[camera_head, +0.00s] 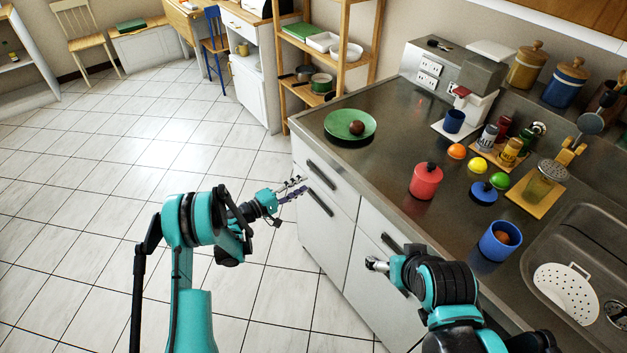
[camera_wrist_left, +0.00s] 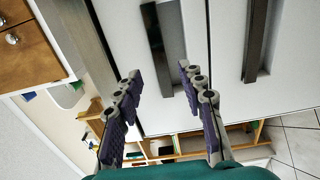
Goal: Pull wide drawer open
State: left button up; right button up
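The white cabinet under the counter has stacked drawer fronts on its left part. The upper drawer (camera_head: 341,193) has a dark bar handle (camera_head: 320,174), and a second dark handle (camera_head: 320,202) is on the front below. The drawer fronts look flush and shut. My left gripper (camera_head: 299,188) is in front of these handles, open and empty. In the left wrist view its fingers (camera_wrist_left: 160,82) are spread, with the upper handle (camera_wrist_left: 158,45) ahead between the tips, apart from them. The lower handle (camera_wrist_left: 258,38) is to the right. My right gripper (camera_head: 372,264) is near the neighbouring cabinet front; its finger opening is unclear.
Another handle (camera_head: 391,243) is on the neighbouring front beside my right gripper. The counter holds a green plate (camera_head: 337,130), a red canister (camera_head: 425,182), a blue cup (camera_head: 497,243) and a sink (camera_head: 587,237). A wooden shelf (camera_head: 343,48) stands behind. Tiled floor at left is clear.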

aim_at(319, 175)
pick_arm(q)
jog(key=b+x, duration=0.1)
jog(key=x, duration=0.4)
jog(key=shift+w+d, duration=0.1)
jog(key=shift+d, duration=0.1)
jog(key=shift+w+d, duration=0.25)
jog(key=shift+d, duration=0.05)
grip_shut()
